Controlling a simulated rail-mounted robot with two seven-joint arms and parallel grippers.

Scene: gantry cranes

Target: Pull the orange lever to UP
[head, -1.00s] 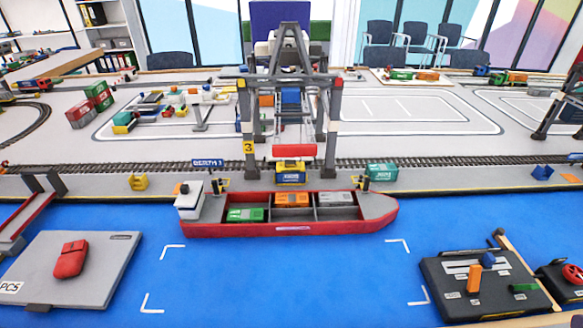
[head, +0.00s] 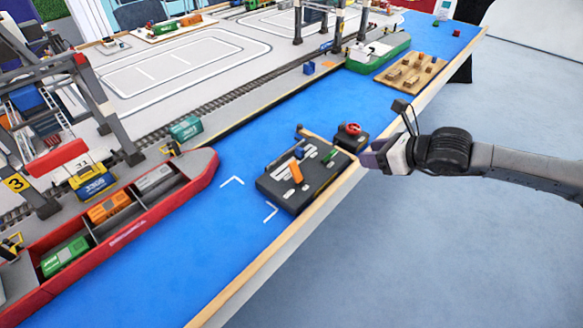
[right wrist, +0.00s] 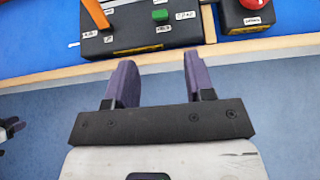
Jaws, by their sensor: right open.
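My right gripper (head: 368,160) is to the right of the box, by the table edge, apart from the lever. In the right wrist view its purple fingers (right wrist: 158,75) are apart and empty.
A second box with a red knob (head: 353,129) stands close to my right gripper. A wooden rim (head: 270,262) runs along the table edge. A red ship (head: 120,235) and a gantry crane (head: 95,105) are at the left. Blue table lies bare between ship and box.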

